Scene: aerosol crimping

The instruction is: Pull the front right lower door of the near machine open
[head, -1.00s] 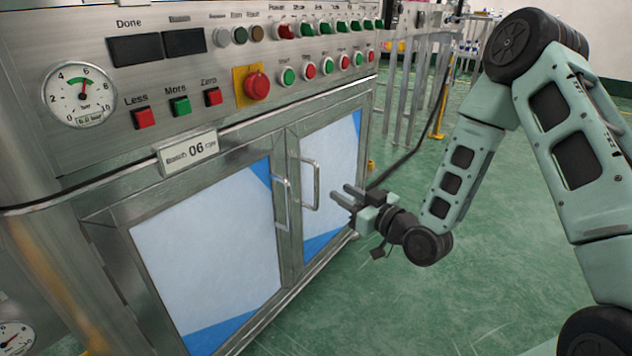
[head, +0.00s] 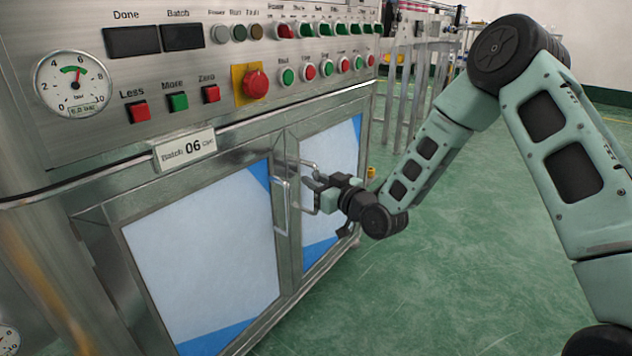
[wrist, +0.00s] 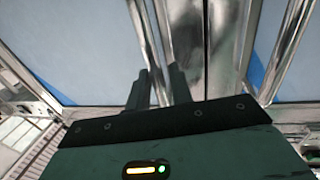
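The near machine's front right lower door (head: 332,160) has a pale panel with blue corners and looks closed, flush with the frame. Its upright bar handle (head: 309,168) is at the door's left side. My gripper (head: 311,182) is at this handle. In the wrist view, which looks upside down, the same handle (wrist: 143,35) runs down between my two dark fingers (wrist: 161,88). Little gap shows beside the bar, but I cannot tell whether the fingers press on it. The fingertips' contact is hidden in the head view.
The left lower door (head: 205,260) is closed; its handle (head: 280,205) stands close to the left of my gripper. The control panel with a red emergency button (head: 255,84) is above. Green floor (head: 430,290) in front of the right door is clear.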

